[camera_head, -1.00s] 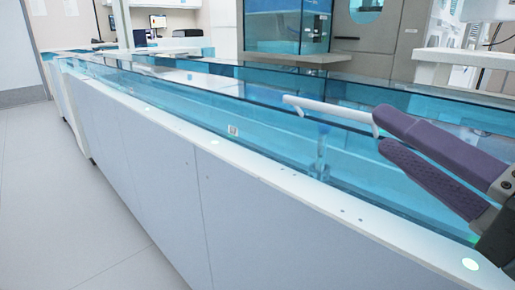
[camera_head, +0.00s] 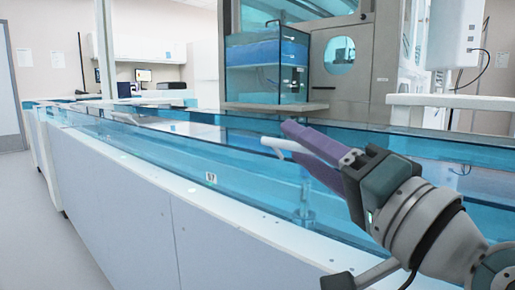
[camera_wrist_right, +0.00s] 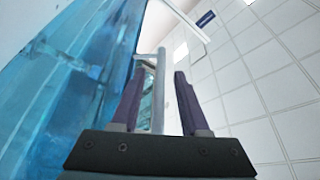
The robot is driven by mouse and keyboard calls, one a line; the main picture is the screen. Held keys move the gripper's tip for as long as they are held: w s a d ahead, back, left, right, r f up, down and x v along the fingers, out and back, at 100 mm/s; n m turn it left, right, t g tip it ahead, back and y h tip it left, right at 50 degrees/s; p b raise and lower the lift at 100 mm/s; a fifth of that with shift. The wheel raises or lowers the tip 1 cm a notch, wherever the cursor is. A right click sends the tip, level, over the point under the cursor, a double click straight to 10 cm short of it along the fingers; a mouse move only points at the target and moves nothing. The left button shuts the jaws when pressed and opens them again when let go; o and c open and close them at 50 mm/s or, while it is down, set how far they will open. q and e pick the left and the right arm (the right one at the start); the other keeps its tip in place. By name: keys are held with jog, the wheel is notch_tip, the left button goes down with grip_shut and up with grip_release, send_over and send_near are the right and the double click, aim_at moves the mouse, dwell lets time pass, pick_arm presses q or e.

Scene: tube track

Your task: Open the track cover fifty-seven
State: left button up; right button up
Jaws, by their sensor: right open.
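The track cover (camera_head: 262,193) is clear blue panelling along the long white track, with a small label reading 57 (camera_head: 211,178) on its front face. A white bar handle (camera_head: 272,143) shows above the cover in the head view. My right gripper (camera_head: 291,143) is open, its two purple fingers above and below the handle. In the right wrist view, the handle's pale bar (camera_wrist_right: 160,85) runs between the spread fingers (camera_wrist_right: 158,78), nearer the left one. I cannot tell whether either finger touches it. My left gripper is not in view.
The white track body (camera_head: 120,200) runs from the near right to the far left. A blue-glazed cabinet (camera_head: 265,70) and a grey door with a round window (camera_head: 340,65) stand behind it. Floor (camera_head: 50,240) is clear at left.

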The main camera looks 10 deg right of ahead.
grip_shut()
dwell(0.4)
dwell(1.1)
